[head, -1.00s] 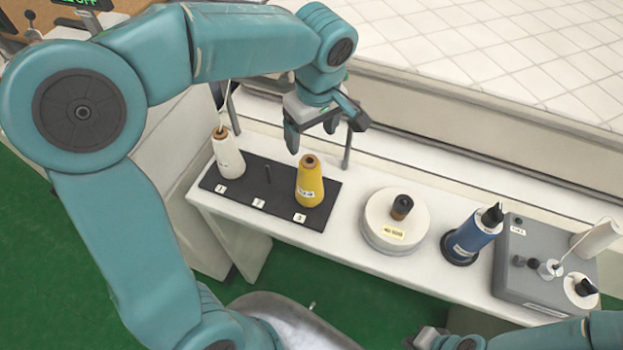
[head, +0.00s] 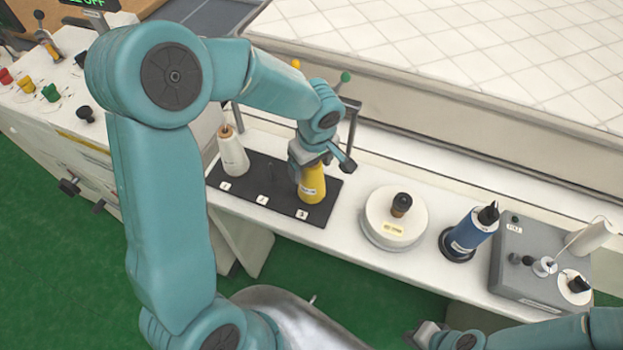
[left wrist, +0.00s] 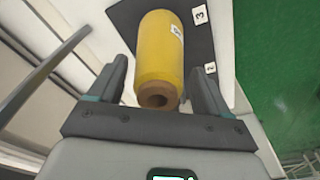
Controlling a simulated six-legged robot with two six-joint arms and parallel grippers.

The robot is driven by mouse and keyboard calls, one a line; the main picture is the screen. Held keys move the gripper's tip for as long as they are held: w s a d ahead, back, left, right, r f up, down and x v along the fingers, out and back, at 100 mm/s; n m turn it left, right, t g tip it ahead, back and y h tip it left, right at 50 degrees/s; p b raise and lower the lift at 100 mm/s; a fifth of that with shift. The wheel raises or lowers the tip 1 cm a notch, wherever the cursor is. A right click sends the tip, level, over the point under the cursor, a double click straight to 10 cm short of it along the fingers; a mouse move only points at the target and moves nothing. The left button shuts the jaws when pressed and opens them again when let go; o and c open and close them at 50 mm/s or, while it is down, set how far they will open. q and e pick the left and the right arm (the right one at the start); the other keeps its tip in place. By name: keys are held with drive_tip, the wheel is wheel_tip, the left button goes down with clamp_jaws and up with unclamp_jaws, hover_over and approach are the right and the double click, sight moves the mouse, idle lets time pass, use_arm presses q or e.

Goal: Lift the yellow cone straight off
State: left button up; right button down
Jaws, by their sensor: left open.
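The yellow cone (head: 312,186) stands upright on the black board (head: 236,190) at the spot labelled 3. Its top is hidden by my left gripper (head: 318,160) in the head view. In the left wrist view the yellow cone (left wrist: 160,55) lies between the two fingers of my left gripper (left wrist: 160,85), its brown tip towards the palm. The fingers are open, with a gap visible beside the cone. My right gripper (head: 425,333) shows only in part at the bottom edge of the head view, away from the cone, and its fingers are not clear.
A white cone (head: 233,155) stands at spot 1, with a bare peg at spot 2. To the right are a round white drum (head: 380,230), a blue cone (head: 474,232) and a grey box (head: 518,278). A thin dark post (head: 352,130) rises close behind my left gripper.

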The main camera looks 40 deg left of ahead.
use_arm(q)
drive_tip(key=shift+s+d, duration=0.1)
drive_tip(key=shift+c, duration=0.9)
drive_tip(key=shift+w+f, duration=0.1)
drive_tip(key=shift+w, duration=0.1)
clamp_jaws()
wheel_tip(320, 180, up, 20)
drive_tip(key=b, duration=0.1)
